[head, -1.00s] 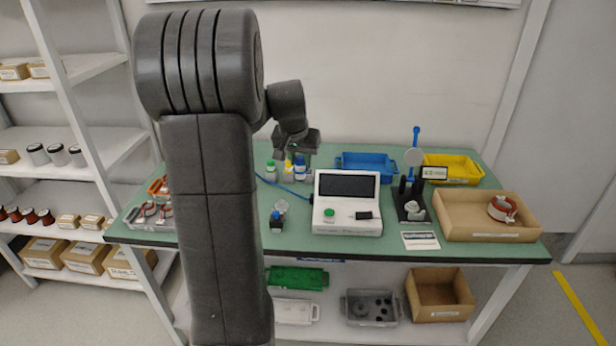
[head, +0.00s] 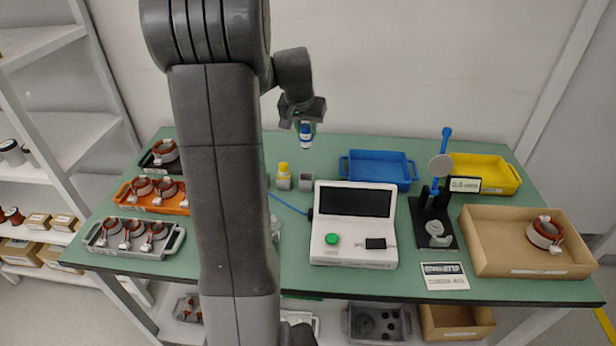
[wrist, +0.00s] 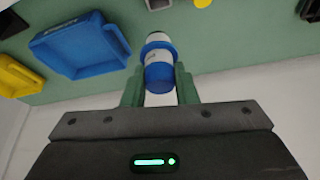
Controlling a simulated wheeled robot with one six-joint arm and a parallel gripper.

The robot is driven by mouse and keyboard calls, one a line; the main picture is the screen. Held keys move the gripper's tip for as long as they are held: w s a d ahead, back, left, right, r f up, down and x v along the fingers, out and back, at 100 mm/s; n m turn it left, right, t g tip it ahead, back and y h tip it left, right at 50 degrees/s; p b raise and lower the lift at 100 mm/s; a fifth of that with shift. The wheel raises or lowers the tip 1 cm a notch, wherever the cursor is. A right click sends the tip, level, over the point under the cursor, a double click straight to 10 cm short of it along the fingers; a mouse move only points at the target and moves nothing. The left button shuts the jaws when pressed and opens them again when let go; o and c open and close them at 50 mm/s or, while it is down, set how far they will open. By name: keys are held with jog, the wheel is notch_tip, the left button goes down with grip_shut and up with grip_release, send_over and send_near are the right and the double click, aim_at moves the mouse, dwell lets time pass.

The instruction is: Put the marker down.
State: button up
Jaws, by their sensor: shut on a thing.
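My gripper (head: 303,121) is shut on the blue marker (head: 305,138), a short cylinder with a blue and white body. It hangs roughly upright above the back of the green table. In the wrist view the marker (wrist: 158,68) sits between the two green fingers of my gripper (wrist: 159,90). A small grey holder (head: 307,178) stands below it on the table and looks empty. A yellow marker (head: 283,171) stands in a similar holder just to its left. Part of that area is hidden behind my arm.
A blue tray (head: 378,170) and a yellow tray (head: 487,175) lie at the back right. A white tester (head: 353,255) stands at the front middle, a stand (head: 434,222) beside it. A cardboard box (head: 500,268) is at right. Trays of stators (head: 105,238) lie at left.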

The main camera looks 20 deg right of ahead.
aim_at(306, 136)
jog(key=shift+x, duration=1)
jog(key=shift+s+a+f+b, duration=0.15)
jog(key=shift+s+f+b, duration=0.05)
jog(key=shift+f+b, duration=0.4)
notch_tip(306, 136, down, 10)
jog(key=shift+w+f+p, duration=0.15)
jog(key=shift+p, duration=0.25)
jog(key=shift+f+b, duration=0.4)
jog(key=shift+b, duration=0.15)
jog(key=o, duration=1)
jog(key=shift+r, duration=0.15)
